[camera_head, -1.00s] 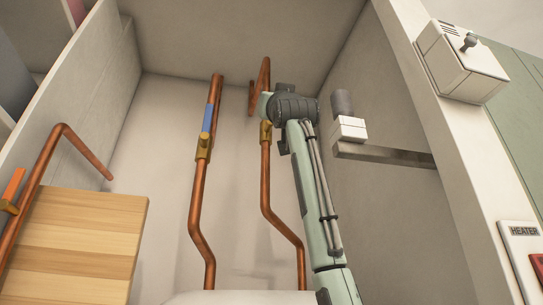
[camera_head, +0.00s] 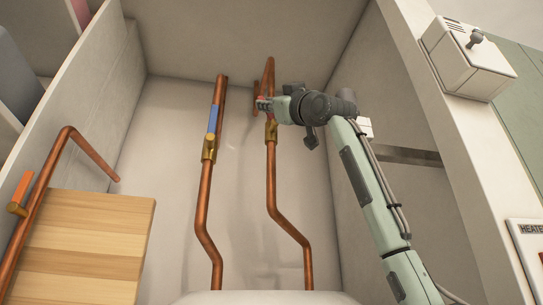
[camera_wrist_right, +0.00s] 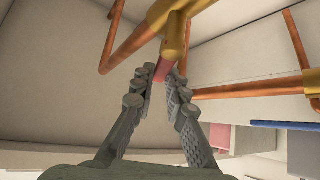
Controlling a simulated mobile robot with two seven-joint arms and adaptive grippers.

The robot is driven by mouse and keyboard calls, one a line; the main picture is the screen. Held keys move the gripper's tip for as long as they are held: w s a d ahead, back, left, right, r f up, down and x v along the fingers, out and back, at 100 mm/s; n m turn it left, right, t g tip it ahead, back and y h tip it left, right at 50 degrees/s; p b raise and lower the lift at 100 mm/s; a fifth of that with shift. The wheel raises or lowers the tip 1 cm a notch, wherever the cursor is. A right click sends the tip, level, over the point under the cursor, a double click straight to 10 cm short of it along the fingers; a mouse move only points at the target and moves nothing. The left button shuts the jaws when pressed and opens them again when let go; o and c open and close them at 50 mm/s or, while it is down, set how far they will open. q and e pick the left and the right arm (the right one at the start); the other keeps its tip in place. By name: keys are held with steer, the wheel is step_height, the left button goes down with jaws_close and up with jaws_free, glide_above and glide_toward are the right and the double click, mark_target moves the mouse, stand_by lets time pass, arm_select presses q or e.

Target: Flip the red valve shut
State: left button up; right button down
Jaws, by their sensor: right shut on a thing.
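The red valve handle (camera_wrist_right: 163,71) sits on a brass valve body (camera_wrist_right: 176,35) on a copper pipe. In the wrist view the handle's end is between the fingertips of my right gripper (camera_wrist_right: 160,78). In the head view my right gripper (camera_head: 266,103) is at the upper part of the right copper pipe (camera_head: 271,185), just above the brass body (camera_head: 271,131). It is shut on the red handle, of which only a small part shows there; the gripper hides most of it. My left gripper is not in view.
A blue-handled valve (camera_head: 213,120) is on the copper pipe to the left. An orange-handled valve (camera_head: 22,192) is on the far-left pipe beside a wooden slatted panel (camera_head: 80,245). A white box with a knob (camera_head: 470,57) is on the right wall, close to my arm's side.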

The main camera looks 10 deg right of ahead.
steer(key=shift+y, duration=0.3)
steer(key=c, duration=1.5)
jaws_free()
steer(key=shift+c, duration=0.2)
